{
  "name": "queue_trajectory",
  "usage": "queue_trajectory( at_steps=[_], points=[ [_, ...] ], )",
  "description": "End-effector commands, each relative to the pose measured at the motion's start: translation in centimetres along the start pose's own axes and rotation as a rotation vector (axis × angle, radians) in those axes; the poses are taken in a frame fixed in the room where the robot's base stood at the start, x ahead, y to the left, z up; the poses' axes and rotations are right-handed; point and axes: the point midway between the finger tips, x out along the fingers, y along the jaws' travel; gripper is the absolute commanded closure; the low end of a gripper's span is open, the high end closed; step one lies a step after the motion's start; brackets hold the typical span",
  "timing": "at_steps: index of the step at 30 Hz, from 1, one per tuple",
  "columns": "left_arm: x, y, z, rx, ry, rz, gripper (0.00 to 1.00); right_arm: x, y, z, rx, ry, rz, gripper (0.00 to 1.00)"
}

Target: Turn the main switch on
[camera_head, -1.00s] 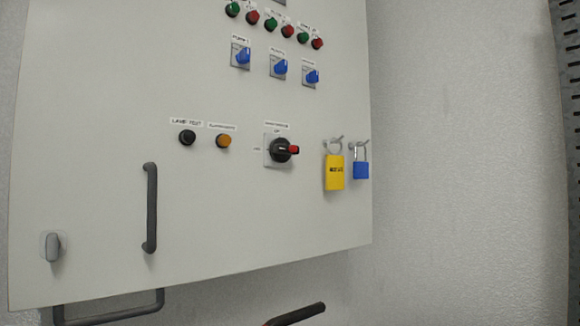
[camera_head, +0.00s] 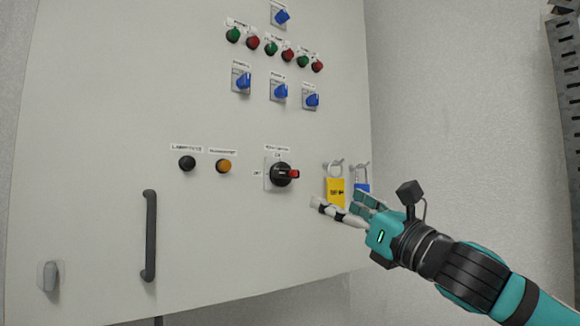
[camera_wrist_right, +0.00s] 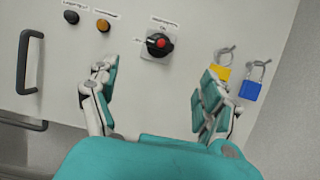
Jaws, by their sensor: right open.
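The main switch (camera_head: 281,174) is a black rotary knob with a red handle on a grey square plate on the cabinet front. Its red end points right in the head view. It also shows in the right wrist view (camera_wrist_right: 158,43), above and between the open fingers. My right gripper (camera_head: 341,202) is open and empty, below and to the right of the switch, apart from it. In the right wrist view my right gripper (camera_wrist_right: 153,87) has its fingers spread wide. My left gripper is not in view.
A yellow padlock (camera_head: 336,190) and a blue padlock (camera_head: 361,187), partly hidden by my gripper, hang right of the switch. A black button (camera_head: 187,163) and an orange button (camera_head: 223,166) sit left. A dark handle (camera_head: 150,235) stands out lower left.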

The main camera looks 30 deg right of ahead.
Motion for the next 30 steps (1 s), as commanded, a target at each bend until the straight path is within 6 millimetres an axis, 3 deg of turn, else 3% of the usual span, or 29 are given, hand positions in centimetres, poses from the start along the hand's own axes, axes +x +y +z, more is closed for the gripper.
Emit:
queue_trajectory(
  at_steps=[1,8,15,22,30],
  points=[
    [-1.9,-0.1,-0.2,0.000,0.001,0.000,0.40,1.2,0.1,0.8,0.009,0.001,0.003,0.19],
    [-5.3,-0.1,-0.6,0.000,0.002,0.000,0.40,4.8,0.1,0.8,0.011,-0.002,0.001,0.19],
    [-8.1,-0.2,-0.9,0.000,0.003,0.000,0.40,9.6,0.1,0.7,0.011,-0.001,0.001,0.19],
    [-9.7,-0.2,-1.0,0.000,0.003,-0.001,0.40,13.6,0.0,0.3,0.007,0.001,-0.001,0.19],
    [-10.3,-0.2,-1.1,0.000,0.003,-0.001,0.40,15.3,0.0,0.0,0.003,0.001,-0.001,0.19]
  ],
)
